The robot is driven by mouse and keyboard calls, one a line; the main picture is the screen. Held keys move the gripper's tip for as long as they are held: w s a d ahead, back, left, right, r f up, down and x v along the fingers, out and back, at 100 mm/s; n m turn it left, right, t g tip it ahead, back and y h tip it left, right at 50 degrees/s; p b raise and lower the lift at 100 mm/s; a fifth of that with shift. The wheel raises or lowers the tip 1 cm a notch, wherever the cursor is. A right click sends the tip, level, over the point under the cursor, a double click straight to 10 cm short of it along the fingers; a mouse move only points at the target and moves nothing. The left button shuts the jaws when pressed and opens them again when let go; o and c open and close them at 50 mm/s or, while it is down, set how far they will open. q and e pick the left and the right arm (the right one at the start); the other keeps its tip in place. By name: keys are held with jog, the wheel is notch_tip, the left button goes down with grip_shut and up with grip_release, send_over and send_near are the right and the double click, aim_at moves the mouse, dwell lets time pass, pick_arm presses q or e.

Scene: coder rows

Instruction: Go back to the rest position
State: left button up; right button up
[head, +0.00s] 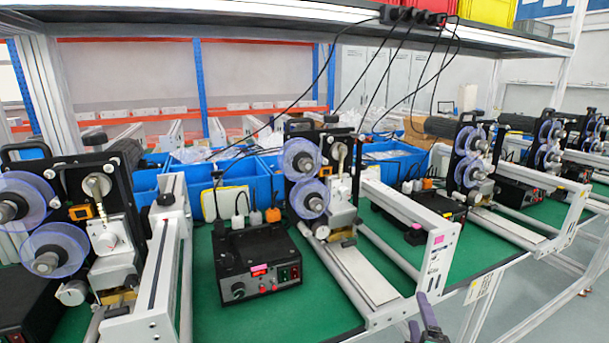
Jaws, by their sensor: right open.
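My right gripper (421,315) shows at the bottom edge, right of the middle, in the head view. Only its dark purple-grey fingers are in the picture, and they stand apart with nothing seen between them. They are in front of the table's front edge, close to the front end of the middle coder's white frame (440,255). Whether they touch it I cannot tell. The rest of the right arm is below the picture. My left gripper is out of view.
Coder machines with clear purple reels (303,160) stand in a row on the green table (325,312). A black control box (256,262) sits left of the middle coder. Blue bins (250,180) line the back. A shelf (300,18) with hanging cables runs overhead. Floor is clear at lower right.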

jog(key=s+d+f+m+g+y, duration=0.1)
jog(key=s+f+m+g+y, duration=0.1)
jog(key=s+f+m+g, duration=0.55)
jog(key=s+d+f+m+g+y, duration=0.15)
jog(key=s+f+m+g, duration=0.3)
jog(key=s+f, duration=0.55)
notch_tip(320, 180, down, 22)
jog(key=g+p, duration=0.1)
jog(key=p, duration=0.2)
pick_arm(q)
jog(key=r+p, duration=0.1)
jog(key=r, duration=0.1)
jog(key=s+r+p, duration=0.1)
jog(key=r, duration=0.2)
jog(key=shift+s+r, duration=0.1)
pick_arm(e)
jog(key=s+d+f, duration=0.1)
jog(key=s+f, duration=0.5)
jog(key=s, duration=0.3)
jog(key=s+d+f+g, duration=0.1)
jog(key=s+f, duration=0.6)
jog(key=s, duration=0.1)
jog(key=shift+s, duration=0.4)
